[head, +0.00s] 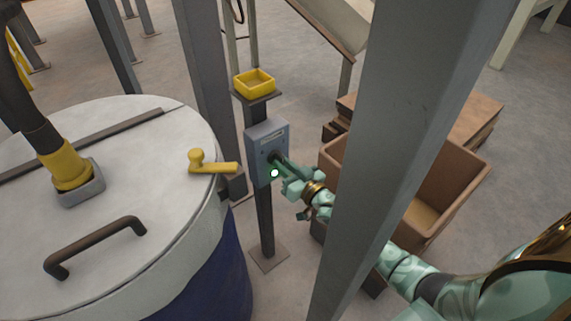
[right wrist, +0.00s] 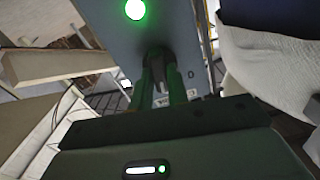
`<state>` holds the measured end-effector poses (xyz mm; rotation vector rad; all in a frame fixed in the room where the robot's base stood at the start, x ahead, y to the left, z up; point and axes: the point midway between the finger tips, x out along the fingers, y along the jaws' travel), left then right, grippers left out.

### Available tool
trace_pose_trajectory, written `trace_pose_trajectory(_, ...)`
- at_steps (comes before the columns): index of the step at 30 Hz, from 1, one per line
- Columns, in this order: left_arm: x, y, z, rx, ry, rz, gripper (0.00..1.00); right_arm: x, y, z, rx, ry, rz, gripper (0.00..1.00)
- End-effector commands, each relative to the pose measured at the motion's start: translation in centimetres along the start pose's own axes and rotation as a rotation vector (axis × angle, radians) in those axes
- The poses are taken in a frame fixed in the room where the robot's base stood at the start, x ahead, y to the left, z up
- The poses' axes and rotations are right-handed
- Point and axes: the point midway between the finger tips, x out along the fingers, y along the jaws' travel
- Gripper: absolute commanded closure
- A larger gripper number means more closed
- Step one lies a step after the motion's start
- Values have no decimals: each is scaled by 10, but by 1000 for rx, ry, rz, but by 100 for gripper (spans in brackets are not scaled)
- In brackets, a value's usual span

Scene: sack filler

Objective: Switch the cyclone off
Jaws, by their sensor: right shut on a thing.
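The grey-blue switch box (head: 258,139) stands on a post in the middle of the head view. A lit green lamp (head: 274,173) is low on its face, and it also shows in the right wrist view (right wrist: 135,9). My right gripper (head: 281,162) is at the face of the box, its fingers (right wrist: 163,88) shut on the dark rotary knob (right wrist: 158,58). A white O mark (right wrist: 191,74) shows beside the knob. The fingers partly hide the knob, and its exact setting cannot be told. My left gripper is out of view.
A drum with a pale lid (head: 115,200), a dark handle and a yellow-collared hose stands at left. A yellow tray (head: 255,82) tops the post. A grey column (head: 410,120) crosses in front of my right arm. An open brown box (head: 440,220) is behind it.

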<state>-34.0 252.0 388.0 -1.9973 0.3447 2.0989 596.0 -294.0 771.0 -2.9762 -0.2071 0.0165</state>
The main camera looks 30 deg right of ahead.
Motion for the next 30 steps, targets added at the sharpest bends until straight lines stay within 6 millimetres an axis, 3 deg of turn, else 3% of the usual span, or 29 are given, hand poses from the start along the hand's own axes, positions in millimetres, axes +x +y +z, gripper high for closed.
trace_pose_trajectory(18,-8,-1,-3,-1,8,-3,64,0,-1,1,-571,-2,0,100)
trace_pose_trajectory(30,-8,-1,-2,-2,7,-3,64,0,-1,2,-810,-2,0,100)
